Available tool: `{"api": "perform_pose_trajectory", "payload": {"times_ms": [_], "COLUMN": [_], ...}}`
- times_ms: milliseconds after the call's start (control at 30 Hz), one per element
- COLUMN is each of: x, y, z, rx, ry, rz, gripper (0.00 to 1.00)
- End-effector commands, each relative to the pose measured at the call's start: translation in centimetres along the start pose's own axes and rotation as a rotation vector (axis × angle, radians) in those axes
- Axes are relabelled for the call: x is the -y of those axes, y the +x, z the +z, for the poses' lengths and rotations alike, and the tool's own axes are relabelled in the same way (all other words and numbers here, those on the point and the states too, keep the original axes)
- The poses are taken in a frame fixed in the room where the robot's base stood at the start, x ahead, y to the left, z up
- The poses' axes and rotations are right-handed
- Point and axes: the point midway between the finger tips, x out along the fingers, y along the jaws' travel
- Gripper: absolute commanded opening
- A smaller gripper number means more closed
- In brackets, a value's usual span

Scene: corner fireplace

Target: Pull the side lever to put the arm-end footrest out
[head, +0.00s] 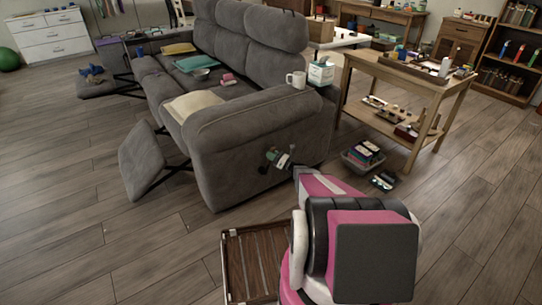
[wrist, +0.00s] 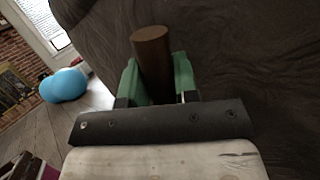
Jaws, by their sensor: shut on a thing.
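The grey recliner sofa (head: 235,150) stands with its near arm end facing me. The side lever, with a brown cylindrical handle (wrist: 151,52), is on the outer side of that arm. My gripper (wrist: 158,78) is shut on the handle, with a green finger on each side of it. In the head view my gripper (head: 276,158) is at the arm's side panel, and the lever is mostly hidden behind it. The footrest (head: 142,161) at the near arm end is swung out from the sofa front, tilted, on dark linkage.
A wooden side table (head: 425,82) stands right of the sofa, with a bin of colourful items (head: 363,155) on the floor beside it. A white mug (head: 296,79) stands on the sofa arm. A far footrest (head: 97,86) is also out. Floor at front left is clear.

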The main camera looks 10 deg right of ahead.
Motion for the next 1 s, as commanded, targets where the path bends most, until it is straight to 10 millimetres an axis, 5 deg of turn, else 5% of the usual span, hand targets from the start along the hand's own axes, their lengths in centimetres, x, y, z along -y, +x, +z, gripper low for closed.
{"api": "perform_pose_trajectory", "payload": {"times_ms": [33,67,133,533,1000], "x": [0.0,0.0,0.0,0.1,0.0], "y": [-0.1,-0.1,-0.1,-0.8,-8.8], "z": [0.0,0.0,0.0,0.0,0.0], "rx": [0.000,0.000,0.000,-0.001,0.000], "ry": [0.000,0.000,0.000,-0.001,-0.001], "rz": [-0.001,-0.001,-0.001,-0.003,-0.002], "gripper": [0.00,0.31,0.54,0.54,0.54]}}
